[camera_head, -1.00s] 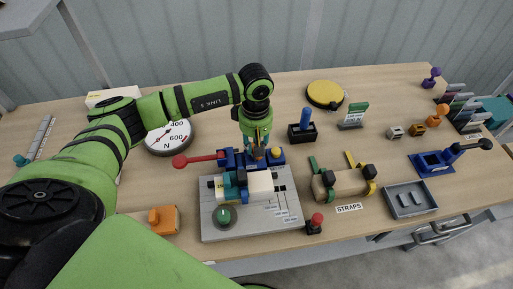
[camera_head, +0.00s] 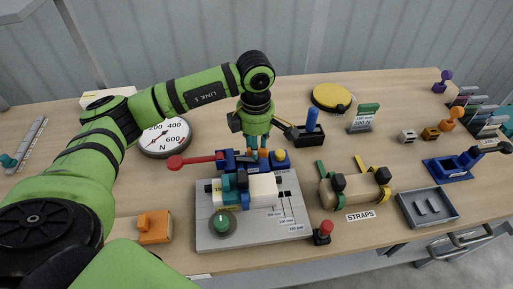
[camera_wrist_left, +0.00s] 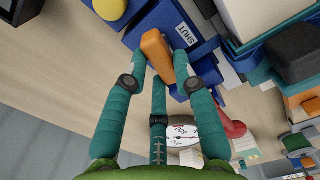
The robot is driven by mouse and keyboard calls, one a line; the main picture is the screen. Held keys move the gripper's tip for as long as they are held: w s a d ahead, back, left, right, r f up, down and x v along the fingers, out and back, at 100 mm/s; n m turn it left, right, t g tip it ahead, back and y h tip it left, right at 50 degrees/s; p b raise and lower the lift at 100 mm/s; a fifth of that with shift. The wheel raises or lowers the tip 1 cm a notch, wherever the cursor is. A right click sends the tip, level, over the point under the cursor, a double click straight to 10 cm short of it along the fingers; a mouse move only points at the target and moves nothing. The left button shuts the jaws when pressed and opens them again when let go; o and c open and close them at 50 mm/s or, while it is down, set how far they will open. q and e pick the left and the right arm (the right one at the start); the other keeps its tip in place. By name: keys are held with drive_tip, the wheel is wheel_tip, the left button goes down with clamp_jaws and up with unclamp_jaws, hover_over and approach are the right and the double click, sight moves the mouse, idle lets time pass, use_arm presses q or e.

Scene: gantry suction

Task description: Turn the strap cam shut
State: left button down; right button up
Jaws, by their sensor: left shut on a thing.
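The strap cam shows as an orange lever (camera_wrist_left: 157,52) in the left wrist view, beside a blue block (camera_wrist_left: 196,60) lettered SHUT. My left gripper (camera_wrist_left: 162,60) has its teal fingers around the orange lever and is shut on it. In the head view the same gripper (camera_head: 257,152) points down at the blue clamp body (camera_head: 232,158) behind the grey plate, and its fingers hide the lever. A red handle (camera_head: 192,162) sticks out left from the blue body. A white block (camera_head: 262,188) with teal and blue straps lies on the grey plate (camera_head: 210,232). My right gripper is not in view.
A dial gauge (camera_head: 165,138) stands behind left. A black holder with a blue handle (camera_head: 311,122) is right of my gripper. A strap stand (camera_head: 352,189), a red button (camera_head: 322,233) and a grey tray (camera_head: 428,208) are at the right. An orange switch (camera_head: 155,228) is at the front left.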

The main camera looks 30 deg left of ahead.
use_arm(q)
drive_tip(key=shift+s+f+n+b, duration=0.15)
drive_tip(key=shift+n+b, duration=0.4)
drive_tip(key=shift+n, duration=0.65)
drive_tip(key=c, duration=1)
unclamp_jaws()
wheel_tip(320, 180, up, 12)
drive_tip(key=shift+r, duration=0.1)
